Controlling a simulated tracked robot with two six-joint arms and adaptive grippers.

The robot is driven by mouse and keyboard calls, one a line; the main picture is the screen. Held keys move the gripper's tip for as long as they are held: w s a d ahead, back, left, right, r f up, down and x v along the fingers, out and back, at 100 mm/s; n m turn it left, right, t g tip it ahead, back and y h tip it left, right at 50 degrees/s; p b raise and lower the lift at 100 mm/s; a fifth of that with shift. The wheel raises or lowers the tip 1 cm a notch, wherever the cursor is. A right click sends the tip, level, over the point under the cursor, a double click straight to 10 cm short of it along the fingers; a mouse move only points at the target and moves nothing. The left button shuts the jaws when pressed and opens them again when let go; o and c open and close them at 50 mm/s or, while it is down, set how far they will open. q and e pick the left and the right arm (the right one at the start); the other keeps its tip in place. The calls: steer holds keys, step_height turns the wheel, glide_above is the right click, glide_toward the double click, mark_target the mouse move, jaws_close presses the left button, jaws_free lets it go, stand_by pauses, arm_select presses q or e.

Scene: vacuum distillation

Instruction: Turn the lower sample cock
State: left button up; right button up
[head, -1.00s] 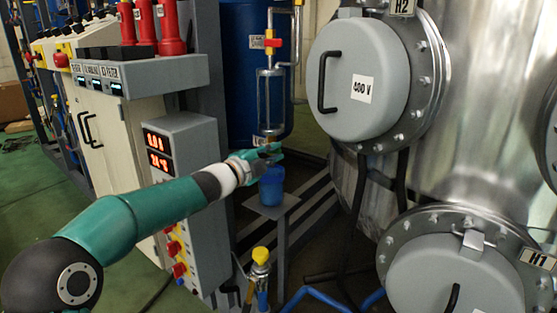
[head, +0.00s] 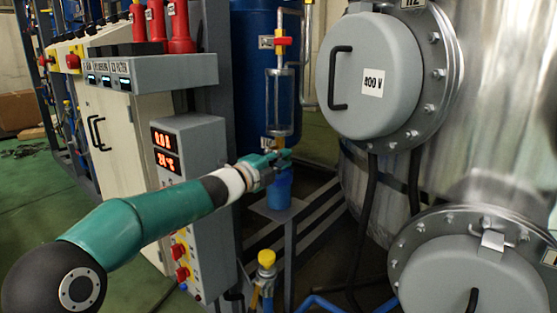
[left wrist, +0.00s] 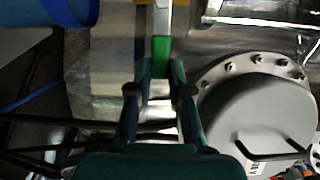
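The lower sample cock (head: 270,146) is a small brass-coloured fitting under the glass sight tube (head: 279,102), partly hidden by my left gripper (head: 282,160). In the left wrist view, a green-ended lever (left wrist: 161,48) on a light stem lies between the two fingertips of the left gripper (left wrist: 161,72). The fingers are close on both sides of the lever. I cannot tell whether they touch it. The upper cock (head: 282,41), with a red handle, is above the tube. My right gripper is not in view.
A blue cup (head: 280,190) stands on a small stand just below my left gripper. A grey control box (head: 196,215) with red displays is to the left. The large steel vessel (head: 470,120) with a round grey cover (head: 372,85) is to the right.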

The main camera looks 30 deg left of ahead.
arm_select(q)
steer(key=o, duration=0.4)
steer(key=shift+w+d+f, duration=0.2)
steer(key=shift+f, duration=0.1)
steer(key=shift+s+a+r, duration=0.1)
steer(key=shift+r, duration=0.05)
steer(key=s, duration=0.4)
steer(key=s+a, duration=0.1)
steer(key=s, duration=0.3)
steer(key=s+a, duration=0.1)
steer(key=s, duration=0.2)
steer(key=shift+s, duration=0.4)
